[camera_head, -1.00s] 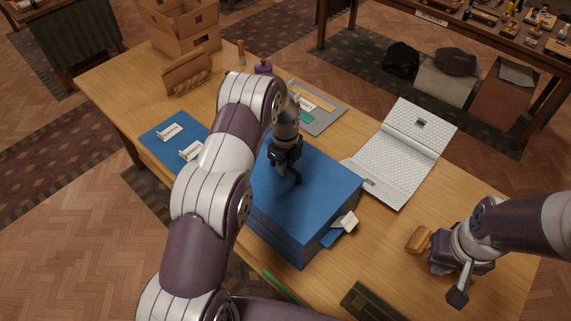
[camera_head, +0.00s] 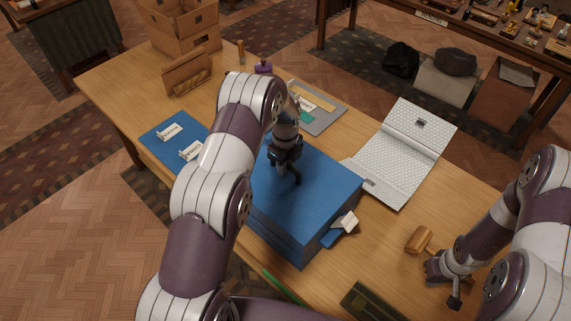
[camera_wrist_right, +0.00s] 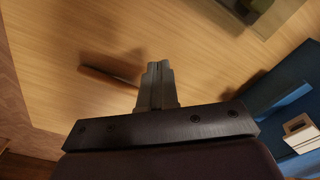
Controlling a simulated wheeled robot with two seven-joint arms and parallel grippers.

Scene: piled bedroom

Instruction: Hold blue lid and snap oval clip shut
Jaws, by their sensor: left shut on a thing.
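The blue lid (camera_head: 325,187) is the top of a blue box on the wooden table. My left gripper (camera_head: 295,180) points down onto the lid, shut on a small dark part there; its fingertips are partly hidden. A pale clip-like piece (camera_head: 349,222) with a blue tab (camera_head: 333,238) sticks out at the box's right side. I cannot tell whether it is the oval clip. It also shows at the right edge of the right wrist view (camera_wrist_right: 300,134). My right gripper (camera_head: 440,268) is low over the table's right part, apart from the box. Its fingers look closed and empty in the wrist view (camera_wrist_right: 157,82).
A tan block (camera_head: 419,240) lies by my right gripper. A white patterned hinged panel (camera_head: 403,150) lies behind it. A dark green tray (camera_head: 370,303) is at the front edge. Blue mat (camera_head: 160,137), grey board (camera_head: 322,117) and cardboard boxes (camera_head: 187,45) stand farther left and back.

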